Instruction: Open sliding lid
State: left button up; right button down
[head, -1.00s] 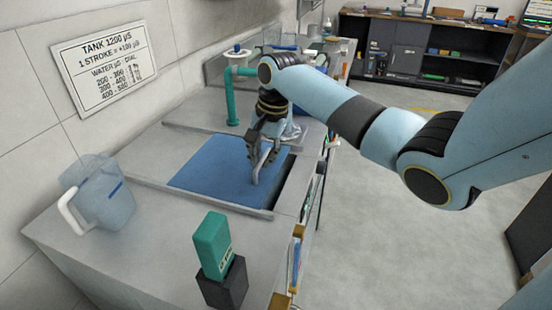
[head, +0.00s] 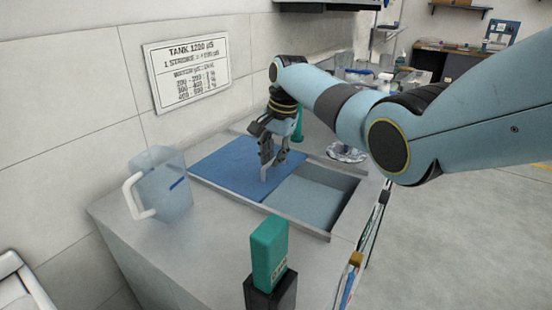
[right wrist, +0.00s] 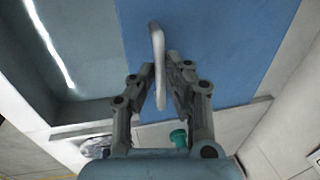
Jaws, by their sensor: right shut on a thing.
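The blue sliding lid (head: 228,165) lies in the frame on the counter and covers the left part of a tank opening (head: 308,198). The right part of the opening is uncovered and shows a pale blue-grey inside. My right gripper (head: 268,172) is over the lid's right edge, shut on the lid's pale upright handle (head: 264,173). In the right wrist view the fingers close around the handle (right wrist: 157,55), with the blue lid (right wrist: 210,45) behind it and the open tank (right wrist: 75,60) to the left. My left gripper is not in view.
A clear jug (head: 165,185) with a white handle stands left of the tank. A teal device (head: 269,250) in a black holder (head: 270,291) stands at the counter's front. A teal pipe (head: 298,125) rises behind the gripper. A wall sign (head: 187,72) hangs above.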

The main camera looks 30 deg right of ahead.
jog(key=c, duration=1.4)
grip_release()
jog(key=r, duration=0.4)
jog(key=s+r, duration=0.1)
jog(key=r, duration=0.2)
jog(key=s+d+r, duration=0.1)
jog(key=r, duration=0.3)
jog(key=shift+d+r, duration=0.1)
jog(key=shift+r, duration=0.25)
jog(key=shift+s+f, duration=0.1)
